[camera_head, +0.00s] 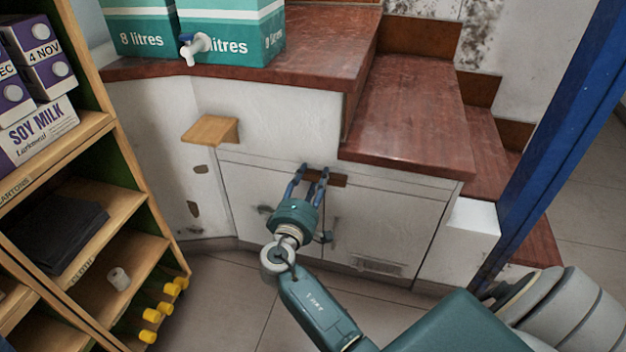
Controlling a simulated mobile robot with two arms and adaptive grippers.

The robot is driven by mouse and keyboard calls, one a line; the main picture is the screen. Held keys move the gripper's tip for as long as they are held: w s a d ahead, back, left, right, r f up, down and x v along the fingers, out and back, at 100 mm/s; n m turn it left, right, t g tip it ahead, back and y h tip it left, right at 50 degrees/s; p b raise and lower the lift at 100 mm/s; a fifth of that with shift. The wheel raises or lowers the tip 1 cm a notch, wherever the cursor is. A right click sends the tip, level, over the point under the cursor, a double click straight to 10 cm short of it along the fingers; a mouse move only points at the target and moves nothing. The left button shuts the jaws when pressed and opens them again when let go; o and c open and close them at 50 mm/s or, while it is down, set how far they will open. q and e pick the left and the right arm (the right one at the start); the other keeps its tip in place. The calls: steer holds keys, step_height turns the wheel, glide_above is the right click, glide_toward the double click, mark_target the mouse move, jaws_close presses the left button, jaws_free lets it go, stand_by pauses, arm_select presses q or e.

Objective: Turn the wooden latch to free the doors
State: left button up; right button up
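The wooden latch (338,180) is a short brown bar lying roughly level across the top of the seam between two white cupboard doors, the left door (255,195) and the right door (385,225). Both doors look closed. My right gripper (314,170) reaches up to the latch, its two blue fingers spread apart. The fingers cover part of the latch's left side, and its right end shows beyond the right finger. I cannot tell whether the fingers touch it. My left gripper is not in view.
A small wooden ledge (211,130) sticks out left of the doors. Red-brown stair treads (410,115) rise above them. Green water boxes (232,25) stand on the top. A wooden shelf (150,245) stands left, a blue post (555,130) right.

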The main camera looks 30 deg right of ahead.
steer(key=shift+o, duration=0.3)
steer(key=v, duration=1.2)
